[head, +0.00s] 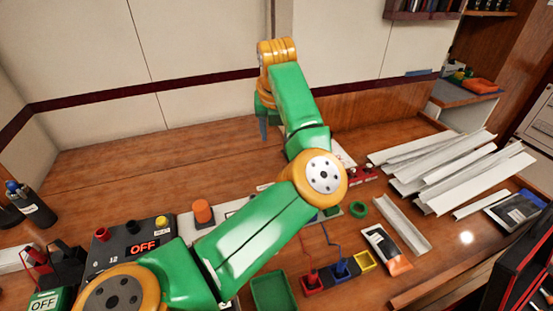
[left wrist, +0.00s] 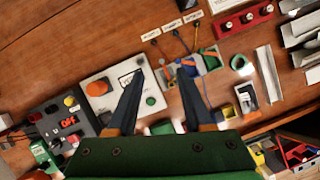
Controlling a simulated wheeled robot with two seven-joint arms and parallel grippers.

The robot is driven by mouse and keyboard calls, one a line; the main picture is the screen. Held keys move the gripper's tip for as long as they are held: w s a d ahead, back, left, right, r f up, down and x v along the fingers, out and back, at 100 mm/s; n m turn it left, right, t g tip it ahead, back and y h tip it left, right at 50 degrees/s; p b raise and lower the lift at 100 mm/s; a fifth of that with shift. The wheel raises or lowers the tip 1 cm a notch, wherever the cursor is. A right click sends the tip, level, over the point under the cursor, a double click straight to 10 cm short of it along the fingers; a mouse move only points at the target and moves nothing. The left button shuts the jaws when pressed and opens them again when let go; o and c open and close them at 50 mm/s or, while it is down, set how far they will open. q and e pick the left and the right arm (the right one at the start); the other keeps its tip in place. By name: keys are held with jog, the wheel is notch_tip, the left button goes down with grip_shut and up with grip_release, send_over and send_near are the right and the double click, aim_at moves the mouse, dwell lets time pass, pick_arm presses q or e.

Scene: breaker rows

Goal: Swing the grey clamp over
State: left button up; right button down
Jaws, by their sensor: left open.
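My left gripper (head: 263,128) hangs above the back of the wooden bench, partly hidden by its own arm. In the left wrist view my left gripper (left wrist: 160,75) is open, with nothing between its two dark fingers. Below the fingers are a white panel (left wrist: 97,74) with an orange knob (left wrist: 98,88), and a grey block (left wrist: 208,60) with green and blue parts. I cannot make out for sure which part is the grey clamp. In the head view my arm covers much of this area. My right gripper is not in view.
A black box (head: 118,250) with a red OFF display stands at the left. Several pale metal channels (head: 440,165) lie at the right. A green ring (head: 357,209), a pouch (head: 385,247) and small coloured trays with a green tray (head: 273,292) lie nearer. The back left bench is clear.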

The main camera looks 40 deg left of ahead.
pick_arm(q)
jog(key=f+b, duration=0.5)
jog(key=f, duration=0.3)
jog(key=w+a+f+b, duration=0.1)
jog(key=f+b, duration=0.5)
jog(key=f, duration=0.2)
jog(key=w+a+f+b, duration=0.1)
jog(key=f+b, duration=0.5)
jog(key=f, duration=0.3)
grip_shut()
